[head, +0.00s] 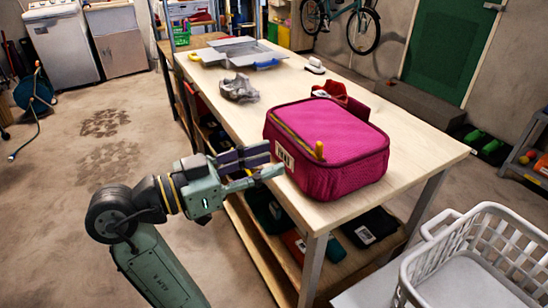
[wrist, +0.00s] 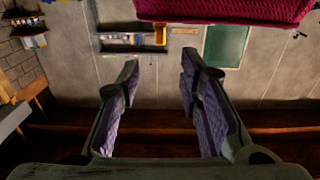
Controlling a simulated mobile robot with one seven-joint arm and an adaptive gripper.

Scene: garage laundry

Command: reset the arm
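My gripper (head: 272,161) is beside the near left side of the pink lunch bag (head: 340,150), at the table's edge. In the wrist view my gripper (wrist: 160,66) has its two purple-padded fingers spread apart with nothing between them. The lunch bag (wrist: 225,10) shows along the top of that view, beyond the fingertips. From the head view I cannot tell whether a finger touches the bag.
The wooden table (head: 420,165) carries a crumpled grey item (head: 239,88), a red item (head: 345,97) and grey trays (head: 240,50). Folded clothes (head: 368,227) lie on its lower shelf. A white laundry basket (head: 480,250) stands at the right. Open floor lies left.

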